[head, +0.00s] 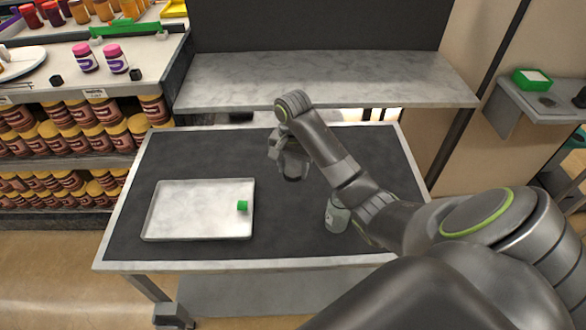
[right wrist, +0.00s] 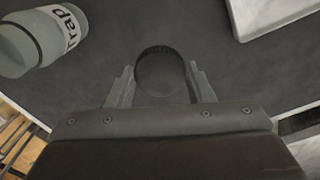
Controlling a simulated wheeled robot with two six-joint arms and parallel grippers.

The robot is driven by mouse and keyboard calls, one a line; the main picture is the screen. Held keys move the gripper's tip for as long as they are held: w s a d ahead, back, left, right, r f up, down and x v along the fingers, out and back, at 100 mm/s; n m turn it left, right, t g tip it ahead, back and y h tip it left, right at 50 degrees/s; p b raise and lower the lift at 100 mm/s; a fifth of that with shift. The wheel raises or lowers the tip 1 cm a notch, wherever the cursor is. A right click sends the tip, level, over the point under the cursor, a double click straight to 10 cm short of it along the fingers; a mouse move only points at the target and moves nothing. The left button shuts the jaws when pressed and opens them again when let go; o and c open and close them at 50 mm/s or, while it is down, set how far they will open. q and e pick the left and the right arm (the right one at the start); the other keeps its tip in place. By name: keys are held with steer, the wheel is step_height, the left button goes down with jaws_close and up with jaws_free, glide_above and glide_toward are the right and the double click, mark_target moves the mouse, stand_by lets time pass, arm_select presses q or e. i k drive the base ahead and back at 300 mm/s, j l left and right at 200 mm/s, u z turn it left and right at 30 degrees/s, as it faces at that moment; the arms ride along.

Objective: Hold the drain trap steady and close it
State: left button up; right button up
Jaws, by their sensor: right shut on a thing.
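The drain trap (head: 337,216), a pale grey-green jar, stands on the dark table mat, partly hidden behind my right arm in the head view. In the right wrist view the trap (right wrist: 45,38) shows at the upper left, with a white label reading "Trap". My right gripper (head: 290,168) is over the middle of the table, away from the jar, and shut on a dark round lid. In the right wrist view the lid (right wrist: 161,70), with a ribbed edge, sits between the fingers. My left gripper is out of view.
A pale metal tray (head: 190,212) lies on the left of the table (head: 280,266), with a small green piece (head: 242,206) on it. A grey raised shelf (head: 330,78) stands behind. The mat between tray and jar is clear.

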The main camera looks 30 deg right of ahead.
mark_target(337, 218)
steer(key=k+l, duration=0.15)
steer(key=l, duration=0.25)
steer(key=k+l, duration=0.15)
steer(key=l, duration=0.3)
steer(key=k+l+u, duration=0.1)
steer(key=l, duration=0.3)
steer(key=k+l, duration=0.25)
steer(key=l, duration=0.15)
steer(key=k+l, duration=0.2)
steer(key=l, duration=0.25)
